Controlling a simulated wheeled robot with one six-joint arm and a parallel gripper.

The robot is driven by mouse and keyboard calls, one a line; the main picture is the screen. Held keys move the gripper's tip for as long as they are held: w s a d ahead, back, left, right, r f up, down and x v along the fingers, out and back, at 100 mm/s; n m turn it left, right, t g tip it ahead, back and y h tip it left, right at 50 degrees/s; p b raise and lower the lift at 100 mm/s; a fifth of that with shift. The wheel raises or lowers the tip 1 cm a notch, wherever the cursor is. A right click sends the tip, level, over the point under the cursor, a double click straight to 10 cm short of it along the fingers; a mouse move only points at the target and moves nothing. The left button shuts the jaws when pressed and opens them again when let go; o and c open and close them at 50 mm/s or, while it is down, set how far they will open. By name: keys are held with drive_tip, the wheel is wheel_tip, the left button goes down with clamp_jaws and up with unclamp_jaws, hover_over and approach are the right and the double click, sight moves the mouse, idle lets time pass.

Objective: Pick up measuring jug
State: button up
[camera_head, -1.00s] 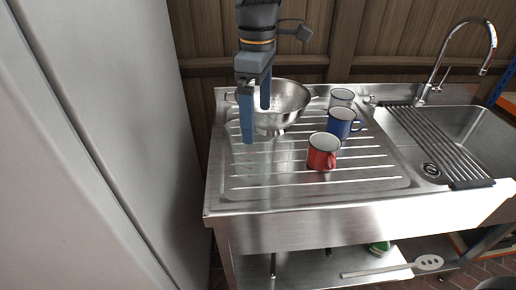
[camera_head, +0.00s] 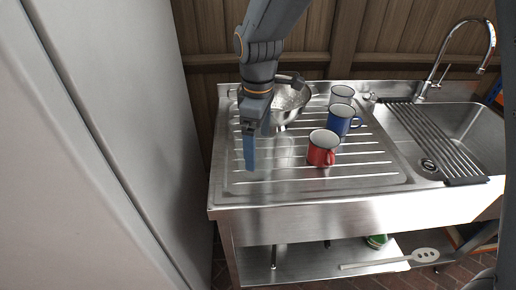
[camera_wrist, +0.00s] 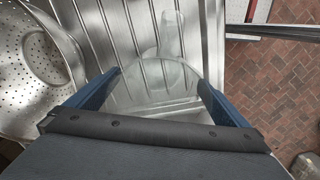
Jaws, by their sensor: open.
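The measuring jug (camera_wrist: 165,78) looks like a clear glass vessel, with its handle (camera_wrist: 170,36) pointing away at the top of the wrist view. It stands on the ribbed steel drainboard (camera_head: 340,187). In the head view its clear glass is too faint to outline surely. My gripper (camera_head: 252,164) is pointed down over the left part of the drainboard. In the wrist view my gripper (camera_wrist: 159,77) is open, with its blue fingers to either side of the jug's near part. I cannot tell whether either finger touches the glass.
A steel colander (camera_head: 290,105) stands behind my gripper. A red mug (camera_head: 320,150), a blue mug (camera_head: 338,122) and a grey-white mug (camera_head: 342,95) stand to the right. The sink (camera_head: 455,125) lies further right. A tall pale panel (camera_head: 95,130) rises at the left.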

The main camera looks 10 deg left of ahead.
drive_tip(key=shift+c, duration=0.3)
drive_tip(key=c, duration=0.8)
drive_tip(key=shift+r, duration=0.1)
